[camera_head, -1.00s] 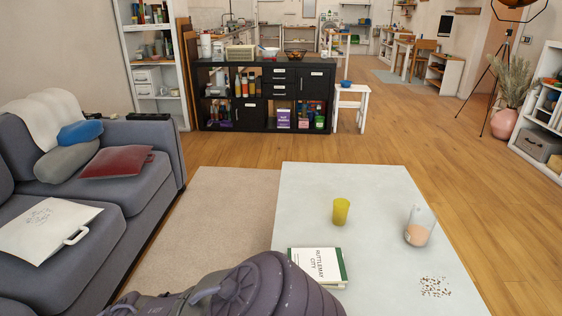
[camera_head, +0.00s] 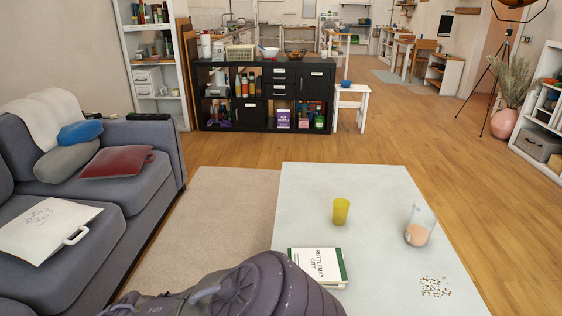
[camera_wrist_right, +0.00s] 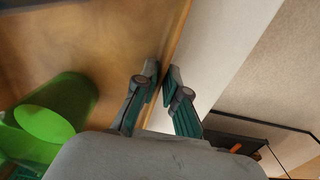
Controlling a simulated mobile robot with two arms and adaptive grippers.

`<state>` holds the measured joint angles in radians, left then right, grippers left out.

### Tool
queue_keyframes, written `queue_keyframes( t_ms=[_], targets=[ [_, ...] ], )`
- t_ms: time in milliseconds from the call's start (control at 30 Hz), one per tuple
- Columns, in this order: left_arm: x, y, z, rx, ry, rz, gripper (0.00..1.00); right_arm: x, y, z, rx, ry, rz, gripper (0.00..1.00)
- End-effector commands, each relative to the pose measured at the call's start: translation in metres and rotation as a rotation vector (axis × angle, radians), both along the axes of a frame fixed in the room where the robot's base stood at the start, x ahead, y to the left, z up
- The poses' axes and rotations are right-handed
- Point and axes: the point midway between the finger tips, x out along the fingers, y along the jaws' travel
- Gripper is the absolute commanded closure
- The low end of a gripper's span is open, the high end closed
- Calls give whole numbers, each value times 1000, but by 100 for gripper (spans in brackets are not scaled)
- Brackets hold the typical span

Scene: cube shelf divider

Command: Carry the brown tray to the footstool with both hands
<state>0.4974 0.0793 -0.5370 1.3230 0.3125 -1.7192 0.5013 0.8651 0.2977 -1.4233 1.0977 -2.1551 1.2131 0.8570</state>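In the right wrist view, a brown tray-like surface (camera_wrist_right: 90,45) fills the upper left, with a raised edge running down beside my fingers. My right gripper (camera_wrist_right: 163,72) has its two green-and-grey fingers close together, one on each side of this edge, and looks shut on it. A green cup (camera_wrist_right: 55,108) lies or leans at the left over the brown surface. Neither the tray nor a footstool can be made out in the head view. My left gripper is not in view.
A white table (camera_head: 310,190) bears a yellow cup (camera_head: 341,211), a glass (camera_head: 419,226) and a book (camera_head: 318,264). A grey sofa (camera_head: 120,200) stands left and a black shelf unit (camera_head: 250,118) behind. The wooden floor (camera_head: 440,150) at right is clear.

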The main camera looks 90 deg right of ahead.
Motion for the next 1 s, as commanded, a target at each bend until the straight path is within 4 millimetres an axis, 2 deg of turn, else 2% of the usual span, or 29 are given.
queue_keyframes(
  t_ms=[1000],
  targets=[
    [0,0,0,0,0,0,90,1,0,51,0,-2,0,90]
  ],
)
